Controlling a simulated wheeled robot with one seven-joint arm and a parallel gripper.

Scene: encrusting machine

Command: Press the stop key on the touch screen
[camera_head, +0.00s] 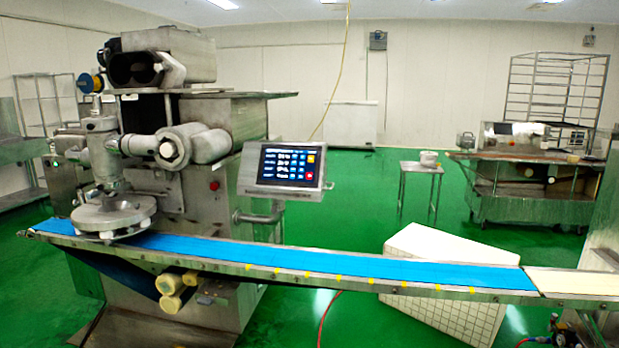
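The touch screen (289,164) is mounted on the right side of the encrusting machine (225,115) and faces me, slightly tilted. Its display is lit, dark blue, with rows of white text and small symbols. A column of small coloured keys runs down its right side, with an orange one (311,159) near the top and a red one (309,176) near the bottom. The labels are too small to read, so I cannot tell which is the stop key. My gripper is not in view.
A blue conveyor belt (340,262) crosses in front of the machine, below the screen. A white crate (440,285) leans beneath it at the right. A small table (420,169), a metal cart (530,205) and a rack stand behind. Green floor is open between them.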

